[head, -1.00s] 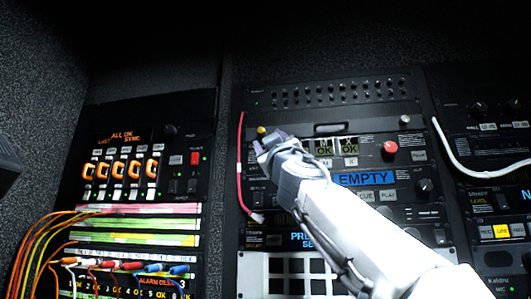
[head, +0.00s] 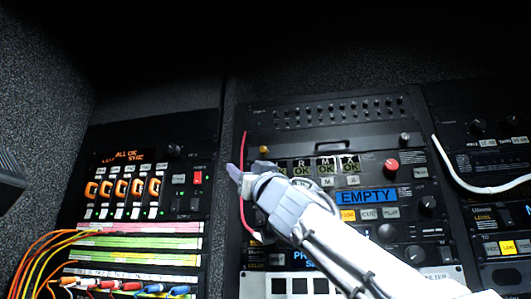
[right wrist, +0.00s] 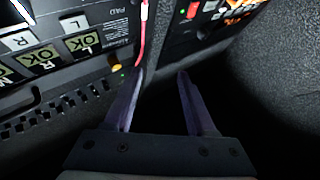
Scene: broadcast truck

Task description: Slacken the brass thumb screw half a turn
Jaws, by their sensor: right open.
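The brass thumb screw (head: 264,150) is a small gold knob at the upper left of the middle rack's panel. In the right wrist view it appears to be the small brass spot (right wrist: 115,62) just left of the left finger's tip. My right gripper (head: 236,172) is left of and below the screw in the head view, close to the red cable. Its two fingers (right wrist: 160,76) are apart with nothing between them, and they do not enclose the screw. My left gripper is not in view.
A red cable (head: 242,195) hangs down the middle rack's left edge, near my right fingers. A red knob (head: 391,165) and a silver screw (head: 405,138) lie further right. Orange cables (head: 45,245) bunch at the lower left. A white cable (head: 470,184) loops at the right.

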